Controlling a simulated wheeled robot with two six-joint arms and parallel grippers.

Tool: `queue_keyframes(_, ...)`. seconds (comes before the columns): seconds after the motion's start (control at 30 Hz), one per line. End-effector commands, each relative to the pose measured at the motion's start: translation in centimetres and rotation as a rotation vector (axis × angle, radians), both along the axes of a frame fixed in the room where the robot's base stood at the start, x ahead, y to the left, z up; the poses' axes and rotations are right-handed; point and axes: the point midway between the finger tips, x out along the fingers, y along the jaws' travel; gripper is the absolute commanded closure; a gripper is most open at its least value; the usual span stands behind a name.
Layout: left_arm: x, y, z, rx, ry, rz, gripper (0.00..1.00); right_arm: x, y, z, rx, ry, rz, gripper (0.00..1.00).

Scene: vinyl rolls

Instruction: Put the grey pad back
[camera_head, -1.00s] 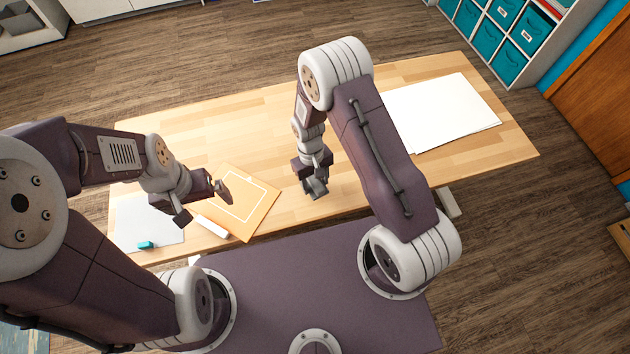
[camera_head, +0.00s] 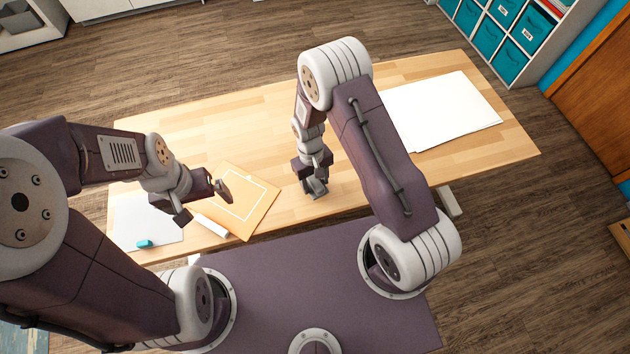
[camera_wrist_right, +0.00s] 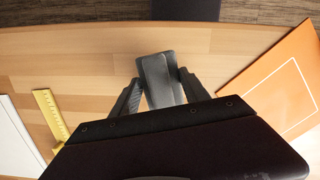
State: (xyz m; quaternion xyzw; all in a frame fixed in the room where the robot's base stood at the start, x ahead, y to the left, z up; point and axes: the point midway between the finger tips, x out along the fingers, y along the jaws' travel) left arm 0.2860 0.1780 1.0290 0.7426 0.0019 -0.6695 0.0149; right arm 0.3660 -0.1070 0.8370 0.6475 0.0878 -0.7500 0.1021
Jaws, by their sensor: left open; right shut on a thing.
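My right gripper (camera_head: 316,190) is low at the middle of the wooden table, close to its near edge. In the right wrist view it (camera_wrist_right: 160,88) is shut on a grey pad (camera_wrist_right: 157,70), a small dark-grey block between its fingers. I cannot tell whether the pad touches the table. In the head view the pad is hard to tell from the fingers. My left gripper (camera_head: 203,202) is open and empty, above the left side of the orange sheet (camera_head: 258,204) with a white outline.
A white roll (camera_head: 211,225) lies at the orange sheet's near-left edge. A teal item (camera_head: 144,243) lies on a pale sheet (camera_head: 135,218) at far left. Large white sheets (camera_head: 440,108) cover the right part. A yellow ruler (camera_wrist_right: 50,114) shows in the wrist view. The table's back middle is clear.

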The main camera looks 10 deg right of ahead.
Motion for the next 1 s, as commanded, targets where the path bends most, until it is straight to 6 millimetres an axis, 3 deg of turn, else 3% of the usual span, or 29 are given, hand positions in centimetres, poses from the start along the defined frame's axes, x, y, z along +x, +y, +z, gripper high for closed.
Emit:
queue_keyframes(0.37,0.0,0.0,-1.0,0.0,0.0,0.0,0.0,0.0,0.0,-1.4,0.0,0.0,0.0,1.0)
queue_keyframes(1.0,0.0,0.0,-1.6,0.0,0.0,0.0,0.0,0.0,0.0,-2.2,0.0,0.001,0.0,1.0)
